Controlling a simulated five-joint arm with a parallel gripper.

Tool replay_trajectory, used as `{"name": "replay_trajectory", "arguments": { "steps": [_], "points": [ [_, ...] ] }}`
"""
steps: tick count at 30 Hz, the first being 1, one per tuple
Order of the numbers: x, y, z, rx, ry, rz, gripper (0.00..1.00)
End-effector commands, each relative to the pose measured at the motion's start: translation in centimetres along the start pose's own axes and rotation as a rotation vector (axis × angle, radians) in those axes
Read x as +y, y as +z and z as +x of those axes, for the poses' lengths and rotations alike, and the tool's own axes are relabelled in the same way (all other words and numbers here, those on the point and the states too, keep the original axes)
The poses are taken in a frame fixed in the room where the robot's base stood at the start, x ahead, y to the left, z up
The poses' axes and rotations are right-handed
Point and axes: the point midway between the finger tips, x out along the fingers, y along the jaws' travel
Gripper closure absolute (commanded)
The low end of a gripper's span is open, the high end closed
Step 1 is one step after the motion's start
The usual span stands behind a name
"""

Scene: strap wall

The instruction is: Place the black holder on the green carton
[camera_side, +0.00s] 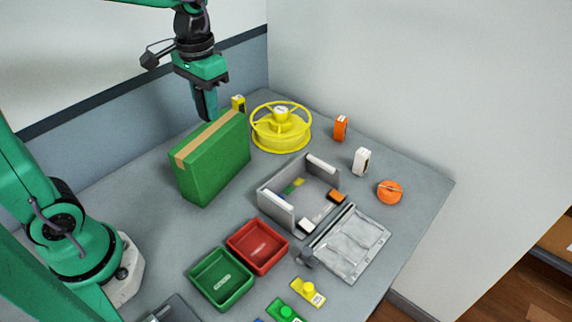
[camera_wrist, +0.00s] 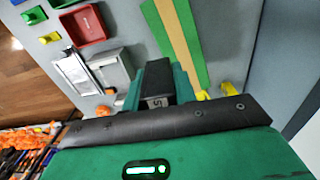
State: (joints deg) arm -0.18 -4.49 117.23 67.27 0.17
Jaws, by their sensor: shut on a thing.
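The green carton (camera_side: 215,163) stands upright on the grey table, with a tan tape strip along its top. In the wrist view the carton (camera_wrist: 194,38) lies just beyond my fingertips. My gripper (camera_side: 207,112) points down above or just behind the carton's top edge; the exact gap cannot be told. In the wrist view my gripper (camera_wrist: 157,90) is shut on a dark block with a pale labelled end, which looks like the black holder (camera_wrist: 158,76). In the side view the holder is mostly hidden by the fingers and hard to make out.
A grey open-topped box (camera_side: 275,208), a red tray (camera_side: 257,247) and a green tray (camera_side: 221,279) are nearer. Blue-grey wall panelling runs behind the carton.

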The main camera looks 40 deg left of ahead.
Motion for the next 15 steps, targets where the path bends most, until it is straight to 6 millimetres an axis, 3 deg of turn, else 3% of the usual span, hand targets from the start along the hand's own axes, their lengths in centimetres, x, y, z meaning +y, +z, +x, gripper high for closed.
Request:
{"name": "replay_trajectory", "arguments": {
  "steps": [6,15],
  "points": [
    [-2.9,-1.3,1.9,-0.001,0.0,-0.003,0.98],
    [-3.9,-1.8,2.6,0.001,0.0,0.001,0.98]
  ]
}}
